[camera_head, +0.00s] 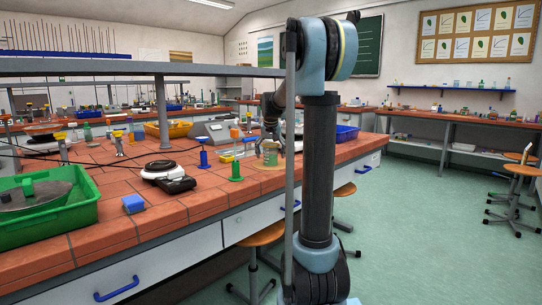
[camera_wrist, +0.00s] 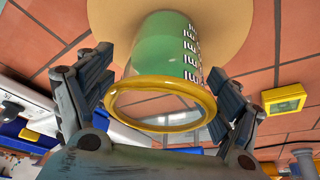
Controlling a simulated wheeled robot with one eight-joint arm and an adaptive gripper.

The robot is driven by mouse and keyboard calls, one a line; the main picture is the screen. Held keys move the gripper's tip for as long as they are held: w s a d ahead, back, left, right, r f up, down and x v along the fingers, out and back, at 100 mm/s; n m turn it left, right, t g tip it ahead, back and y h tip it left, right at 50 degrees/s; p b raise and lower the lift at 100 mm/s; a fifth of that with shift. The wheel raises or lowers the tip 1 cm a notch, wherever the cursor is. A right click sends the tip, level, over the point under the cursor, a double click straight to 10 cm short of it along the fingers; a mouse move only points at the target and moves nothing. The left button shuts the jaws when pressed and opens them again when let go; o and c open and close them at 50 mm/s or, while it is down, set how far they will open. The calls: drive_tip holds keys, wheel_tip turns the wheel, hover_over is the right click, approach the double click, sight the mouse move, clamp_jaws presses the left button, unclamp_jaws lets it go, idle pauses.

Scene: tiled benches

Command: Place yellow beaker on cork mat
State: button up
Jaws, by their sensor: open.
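The yellow beaker (camera_wrist: 165,55) has a yellow rim, clear walls with white markings, and green at its far end. In the wrist view it stands on the round cork mat (camera_wrist: 235,18), its base inside the visible part of the mat. The mat also shows as a tan patch on the bench in the head view (camera_head: 268,165), with the small greenish beaker (camera_head: 270,152) on it. My gripper (camera_wrist: 160,66) is open, with one finger on each side of the beaker. Gaps show between the fingers and the glass.
A green stand (camera_head: 236,170) and a blue stand (camera_head: 203,155) are left of the mat. A round black-and-white device (camera_head: 163,171) and a green tray (camera_head: 70,215) are farther left. A yellow box-like object (camera_wrist: 284,98) lies beside the right finger in the wrist view.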

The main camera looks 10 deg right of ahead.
drive_tip(key=shift+r, duration=0.1)
drive_tip(key=v, duration=1.2)
drive_tip(key=s+f, duration=1)
drive_tip(key=s, duration=0.3)
drive_tip(key=s+f+n+g, duration=0.1)
drive_tip(key=s+f, duration=0.9)
drive_tip(key=s, duration=0.4)
drive_tip(key=s+f+g, duration=0.1)
drive_tip(key=s+f, duration=0.9)
drive_tip(key=s, duration=0.4)
drive_tip(key=shift+s+d+f+n+y, duration=0.2)
drive_tip(key=shift+d+n+y, duration=0.1)
drive_tip(key=shift+d+n, duration=0.1)
drive_tip(key=shift+w+f, duration=0.2)
drive_tip(key=shift+w, duration=0.25)
